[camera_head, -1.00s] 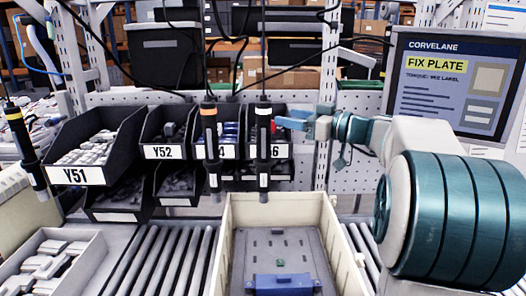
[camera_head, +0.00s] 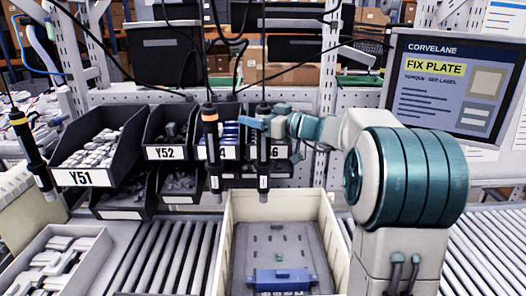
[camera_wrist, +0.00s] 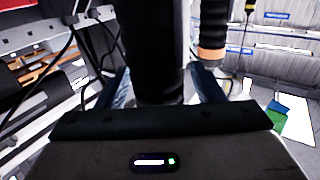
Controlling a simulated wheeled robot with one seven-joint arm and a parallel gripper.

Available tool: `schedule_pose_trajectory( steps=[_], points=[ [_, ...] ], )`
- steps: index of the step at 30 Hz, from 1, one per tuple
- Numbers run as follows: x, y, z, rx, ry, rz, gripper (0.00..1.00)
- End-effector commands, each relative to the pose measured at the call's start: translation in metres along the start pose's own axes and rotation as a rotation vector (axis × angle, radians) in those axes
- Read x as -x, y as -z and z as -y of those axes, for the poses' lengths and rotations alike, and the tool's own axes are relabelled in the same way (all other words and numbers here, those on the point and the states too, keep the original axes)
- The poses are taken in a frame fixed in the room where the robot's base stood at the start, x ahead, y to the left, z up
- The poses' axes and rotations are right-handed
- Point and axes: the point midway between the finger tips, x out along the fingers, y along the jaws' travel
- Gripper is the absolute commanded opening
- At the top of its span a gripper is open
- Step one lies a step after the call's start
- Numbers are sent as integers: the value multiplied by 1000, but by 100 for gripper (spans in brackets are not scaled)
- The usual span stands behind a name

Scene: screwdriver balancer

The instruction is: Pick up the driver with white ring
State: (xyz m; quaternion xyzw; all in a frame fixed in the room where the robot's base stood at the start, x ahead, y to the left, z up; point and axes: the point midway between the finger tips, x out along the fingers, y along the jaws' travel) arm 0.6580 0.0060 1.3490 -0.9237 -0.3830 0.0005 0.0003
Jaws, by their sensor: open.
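The driver with the white ring (camera_head: 263,172) hangs upright from a cable above the far end of the tote. Its white ring showed a second ago; now my gripper (camera_head: 260,124) covers that part. In the wrist view the dark driver body (camera_wrist: 152,45) stands between the two blue fingers of my gripper (camera_wrist: 160,88), which are open around it. I cannot tell whether either finger touches it. A driver with an orange ring (camera_head: 210,140) hangs just to the left; its orange band (camera_wrist: 211,53) shows beyond the right finger in the wrist view.
A driver with a yellow ring (camera_head: 30,150) hangs at the far left. Black bins (camera_head: 100,150) with labels stand behind the drivers. A cream tote (camera_head: 228,245) holding a blue part (camera_head: 283,281) sits below on the rollers. A screen (camera_head: 455,85) stands at right.

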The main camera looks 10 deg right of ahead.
Motion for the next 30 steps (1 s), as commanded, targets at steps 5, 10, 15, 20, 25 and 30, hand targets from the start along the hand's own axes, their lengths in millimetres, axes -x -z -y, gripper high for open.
schedule_pose_trajectory(
  steps=[5,10,15,20,25,30],
  points=[
    [0,-1,0,1,-1,0,61],
    [1,-1,0,1,-1,0,14],
    [1,1,0,2,-1,-2,0],
    [1,1,0,2,-1,-2,0],
    [0,9,0,5,-1,-2,0],
    [1,21,0,4,-1,-3,0]
  ],
)
